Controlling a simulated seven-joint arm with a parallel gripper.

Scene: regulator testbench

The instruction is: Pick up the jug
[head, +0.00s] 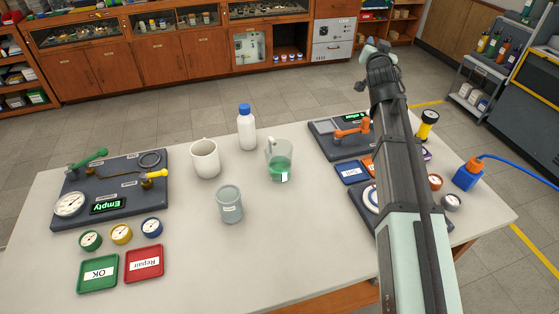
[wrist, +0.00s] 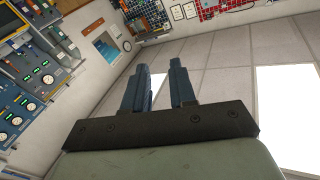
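The jug (head: 279,162) is clear, with green liquid in its lower part and a small white label. It stands upright near the middle of the table in the head view. My gripper (head: 374,50) is raised high, well above and to the right of the jug, and touches nothing. In the wrist view, the two dark fingers of my gripper (wrist: 161,68) stand apart with an empty gap between them. The wrist view shows walls and ceiling, and the jug is not in it.
A white bottle (head: 246,130) with a blue cap, a cream mug (head: 205,158) and a grey cup (head: 229,204) stand left of the jug. A dark testbench panel (head: 125,170) lies further left; another (head: 335,140) is on the right. The front middle of the table (head: 270,265) is clear.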

